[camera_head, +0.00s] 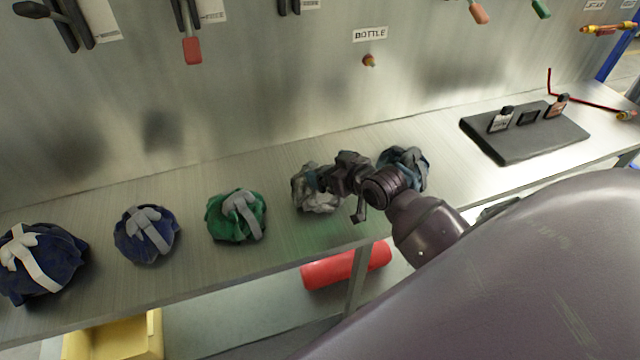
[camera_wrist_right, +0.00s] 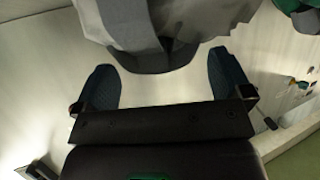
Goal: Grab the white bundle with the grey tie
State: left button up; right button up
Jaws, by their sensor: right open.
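The white bundle (camera_head: 318,200) with a grey tie sits on the metal shelf, left of my right gripper in the head view. In the right wrist view the white bundle (camera_wrist_right: 200,22) fills the top, with its grey tie (camera_wrist_right: 135,30) across it. My right gripper (camera_head: 322,180) is at the bundle's right side and partly hides it. In the wrist view the fingers of this gripper (camera_wrist_right: 163,88) are apart, with bare shelf between them. The bundle lies just beyond the fingertips. My left gripper does not show.
A green bundle (camera_head: 236,217), a blue bundle (camera_head: 146,235) and a dark blue bundle (camera_head: 40,265) sit leftward along the shelf (camera_head: 280,240). A blue-grey bundle (camera_head: 408,160) is behind my right wrist. A black tray (camera_head: 530,138) is farther right. A red cylinder (camera_head: 345,265) lies below.

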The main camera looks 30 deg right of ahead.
jog(key=shift+w+a+f, duration=0.1)
jog(key=shift+w+f, duration=0.15)
jog(key=shift+w, duration=0.3)
jog(key=shift+c, duration=0.2)
jog(key=c, duration=1.7)
jog(key=shift+c, duration=0.2)
jog(key=shift+r, duration=0.1)
